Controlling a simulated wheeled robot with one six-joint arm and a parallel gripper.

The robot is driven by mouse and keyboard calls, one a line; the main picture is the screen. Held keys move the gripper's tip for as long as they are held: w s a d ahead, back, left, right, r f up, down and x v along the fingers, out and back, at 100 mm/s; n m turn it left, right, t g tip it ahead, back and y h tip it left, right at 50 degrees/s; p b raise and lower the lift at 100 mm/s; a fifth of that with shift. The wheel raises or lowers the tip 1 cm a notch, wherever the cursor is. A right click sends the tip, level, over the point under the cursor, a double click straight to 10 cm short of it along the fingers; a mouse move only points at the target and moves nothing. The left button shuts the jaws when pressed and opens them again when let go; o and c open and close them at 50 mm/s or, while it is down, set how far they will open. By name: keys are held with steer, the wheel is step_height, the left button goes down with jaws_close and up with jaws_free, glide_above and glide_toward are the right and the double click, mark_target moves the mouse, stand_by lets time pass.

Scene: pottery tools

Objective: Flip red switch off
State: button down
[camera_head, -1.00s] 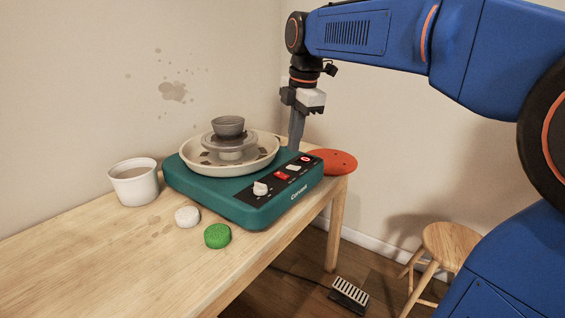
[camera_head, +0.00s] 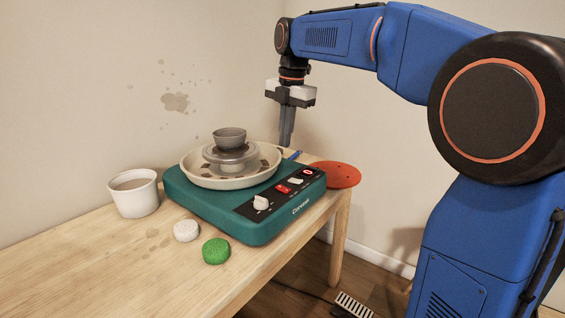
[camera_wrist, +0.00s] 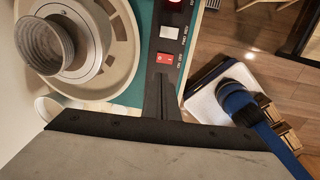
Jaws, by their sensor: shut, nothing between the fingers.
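The teal pottery wheel (camera_head: 240,228) stands on the wooden table. The red switch (camera_head: 283,188) is on its black front panel, between a white knob (camera_head: 261,203) and a white switch (camera_head: 296,181). The red switch also shows in the wrist view (camera_wrist: 165,58), just beyond my fingertips. Which way it is tilted is hard to tell.
A grey bowl (camera_head: 229,138) sits on the wheel head inside the cream splash pan (camera_head: 205,181). A white cup (camera_head: 135,195), a pale round piece (camera_head: 187,231) and a green sponge (camera_head: 216,251) are left and in front. A red-orange disc (camera_head: 338,176) lies at right. The table's left front is clear.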

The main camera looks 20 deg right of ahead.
mark_target(283, 189)
steer(key=f, duration=0.4)
steer(key=w+f, duration=0.1)
steer(key=f, duration=0.4)
steer(key=a+f, duration=0.1)
steer(key=f, duration=0.3)
steer(key=shift+w+f, duration=0.15)
steer(key=shift+f, duration=0.1)
steer(key=shift+f, duration=0.2)
steer(key=shift+d, duration=0.1)
steer(key=shift+s+d, duration=0.35)
steer(key=shift+s, duration=0.25)
steer(key=shift+r, duration=0.1)
steer(key=shift+r, duration=0.15)
